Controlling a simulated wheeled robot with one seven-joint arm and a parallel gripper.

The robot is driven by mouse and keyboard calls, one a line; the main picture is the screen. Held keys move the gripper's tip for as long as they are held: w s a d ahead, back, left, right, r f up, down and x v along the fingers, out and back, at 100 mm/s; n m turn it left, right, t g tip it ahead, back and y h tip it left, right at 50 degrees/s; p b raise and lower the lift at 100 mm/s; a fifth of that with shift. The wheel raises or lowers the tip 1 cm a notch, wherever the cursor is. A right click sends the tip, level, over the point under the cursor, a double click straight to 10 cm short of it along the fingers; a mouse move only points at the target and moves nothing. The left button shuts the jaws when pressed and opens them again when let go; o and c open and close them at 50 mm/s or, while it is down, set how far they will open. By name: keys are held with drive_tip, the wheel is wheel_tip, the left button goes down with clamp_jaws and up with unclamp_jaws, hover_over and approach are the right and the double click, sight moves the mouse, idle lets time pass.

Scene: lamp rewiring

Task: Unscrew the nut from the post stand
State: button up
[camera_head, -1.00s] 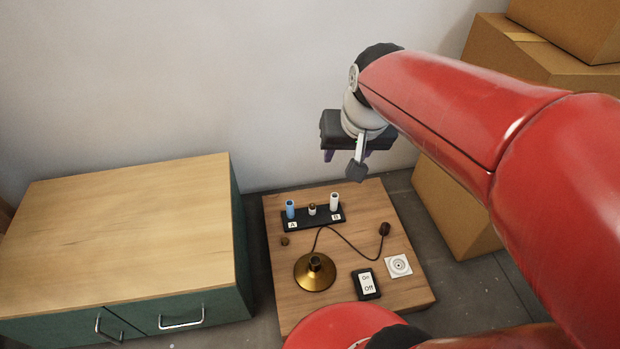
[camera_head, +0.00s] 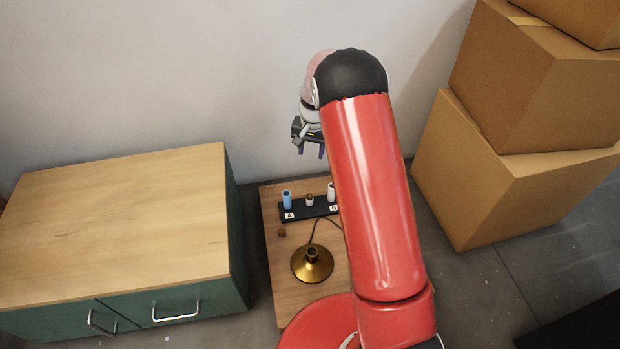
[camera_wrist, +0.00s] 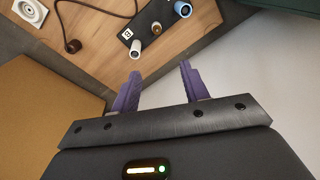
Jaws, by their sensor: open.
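The black post stand (camera_head: 322,208) lies at the back of a low wooden board, marked A and B. It holds a blue post (camera_head: 287,199), a white post (camera_head: 331,191) and a short middle post with a small nut-like cap (camera_head: 309,199). In the wrist view the cap (camera_wrist: 156,28) shows between the white post (camera_wrist: 135,49) and the blue post (camera_wrist: 182,9). My gripper (camera_head: 310,151) is open and empty, well above and behind the stand. Its two purple fingers (camera_wrist: 160,72) stand apart in the wrist view.
A brass lamp base (camera_head: 312,264) with a cord stands on the wooden board (camera_head: 285,295). A small brown round piece (camera_head: 281,233) lies beside the stand. A green cabinet (camera_head: 115,230) is left, cardboard boxes (camera_head: 500,180) right. My arm hides the board's right side.

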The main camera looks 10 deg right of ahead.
drive_tip(key=g, duration=0.1)
hover_over(309, 197)
wheel_tip(309, 197, down, 14)
drive_tip(key=f, duration=0.1)
drive_tip(key=shift+m, duration=0.4)
drive_tip(key=f, duration=0.5)
drive_tip(key=f+b, duration=0.1)
drive_tip(key=f, duration=0.1)
drive_tip(key=shift+w+d+f, duration=0.25)
drive_tip(key=shift+w+f, duration=0.05)
drive_tip(key=shift+f, duration=0.05)
clamp_jaws()
drive_tip(key=shift+f+n+b, duration=0.2)
drive_tip(key=shift+n+b, duration=0.7)
drive_tip(key=shift+n, duration=0.3)
drive_tip(key=n+b, duration=0.1)
drive_tip(key=n, duration=0.2)
drive_tip(key=shift+a+n+b, duration=0.1)
drive_tip(key=shift+n+b, duration=0.2)
drive_tip(key=shift+n, duration=0.1)
drive_tip(key=shift+a+r+n, duration=0.1)
drive_tip(key=shift+r+n, duration=0.2)
drive_tip(key=shift+n, duration=0.6)
